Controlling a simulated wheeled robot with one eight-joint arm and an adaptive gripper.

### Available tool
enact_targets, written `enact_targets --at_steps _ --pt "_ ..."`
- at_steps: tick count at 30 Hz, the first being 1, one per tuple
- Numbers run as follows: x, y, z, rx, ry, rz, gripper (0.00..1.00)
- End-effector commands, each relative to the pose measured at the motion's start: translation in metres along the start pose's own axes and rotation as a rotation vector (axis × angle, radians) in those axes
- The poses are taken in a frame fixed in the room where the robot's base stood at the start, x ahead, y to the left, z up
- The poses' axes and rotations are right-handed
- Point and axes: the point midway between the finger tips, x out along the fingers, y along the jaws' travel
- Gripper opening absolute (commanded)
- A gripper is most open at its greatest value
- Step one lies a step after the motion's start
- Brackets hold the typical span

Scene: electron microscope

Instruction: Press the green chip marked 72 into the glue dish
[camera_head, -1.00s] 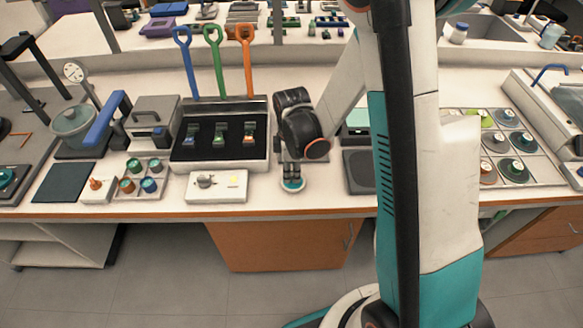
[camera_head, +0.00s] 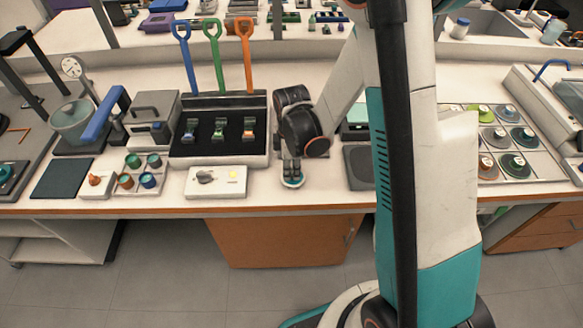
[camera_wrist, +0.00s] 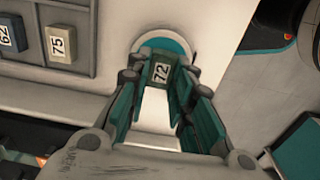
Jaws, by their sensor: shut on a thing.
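The green chip marked 72 (camera_wrist: 161,73) is between my fingertips in the wrist view, its number facing the camera. My gripper (camera_wrist: 160,84) is shut on it. The glue dish (camera_wrist: 165,43), round with a pale rim and teal inside, lies directly behind and under the chip. The dish also shows in the head view (camera_head: 292,183), on the bench under my gripper (camera_head: 291,173). The chip's lower end is over or in the dish; I cannot tell whether it touches the bottom. My fingers hide much of the dish.
A dark grey block (camera_head: 359,168) stands close on the right.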

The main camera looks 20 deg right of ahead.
Motion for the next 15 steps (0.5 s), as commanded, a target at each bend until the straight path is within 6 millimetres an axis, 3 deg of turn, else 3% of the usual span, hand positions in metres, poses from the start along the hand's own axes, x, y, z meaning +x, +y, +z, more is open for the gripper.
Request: enact_targets --at_steps 15 --pt "0.0062 0.0 0.0 0.0 0.0 0.0 0.0"
